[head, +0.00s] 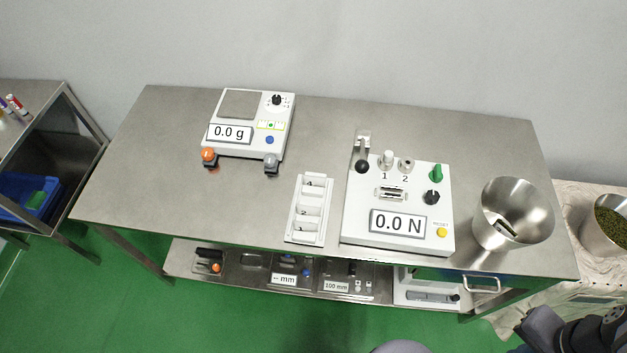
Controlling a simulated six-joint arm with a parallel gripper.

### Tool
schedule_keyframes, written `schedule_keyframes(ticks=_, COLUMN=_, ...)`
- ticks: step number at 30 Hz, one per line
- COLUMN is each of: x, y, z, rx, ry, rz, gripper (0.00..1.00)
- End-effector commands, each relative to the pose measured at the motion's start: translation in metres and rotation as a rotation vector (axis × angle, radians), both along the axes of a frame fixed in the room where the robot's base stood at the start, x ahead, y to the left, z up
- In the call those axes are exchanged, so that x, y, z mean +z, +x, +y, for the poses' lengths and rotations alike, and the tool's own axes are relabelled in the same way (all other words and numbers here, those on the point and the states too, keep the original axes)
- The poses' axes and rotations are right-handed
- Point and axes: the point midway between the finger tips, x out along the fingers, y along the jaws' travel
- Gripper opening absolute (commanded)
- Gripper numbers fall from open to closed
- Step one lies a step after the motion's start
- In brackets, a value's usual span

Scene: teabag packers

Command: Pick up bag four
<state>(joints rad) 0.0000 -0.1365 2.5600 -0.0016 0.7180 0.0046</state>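A white rack (325,222) with several slots stands on the steel table, left of the force tester. Pale bags or dividers sit in the slots. A small dark mark, perhaps a 4, shows on the pale piece in the top slot (314,183). A 2 seems to show on a piece lower down (304,212). The marks are too small to read surely, so I cannot firmly pick out bag four. Dark parts of my arm, perhaps my gripper (588,336), show at the bottom right corner, well away from the rack. No fingertips are clear.
A scale (222,146) reading 0.0 g stands at the back left. The force tester (353,220) reads 0.0 N. A steel bucket (535,222) holding a small dark and pale item stands at the right. The table's left part is clear. A lower shelf (235,278) holds instruments.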

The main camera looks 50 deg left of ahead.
Motion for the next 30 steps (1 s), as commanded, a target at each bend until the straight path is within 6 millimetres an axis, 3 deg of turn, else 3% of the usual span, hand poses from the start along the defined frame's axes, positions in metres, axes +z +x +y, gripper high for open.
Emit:
schedule_keyframes(ticks=10, x=0.0000, y=0.0000, z=0.0000, rx=0.000, ry=0.000, rz=0.000, gripper=0.00)
schedule_keyframes(ticks=18, x=0.0000, y=0.0000, z=0.0000, rx=0.000, ry=0.000, rz=0.000, gripper=0.65)
schedule_keyframes(ticks=20, x=0.0000, y=0.0000, z=0.0000, rx=0.000, ry=0.000, rz=0.000, gripper=0.77)
schedule_keyframes(ticks=30, x=0.0003, y=0.0038, z=0.0026, rx=0.011, ry=0.001, rz=-0.007, gripper=0.77)
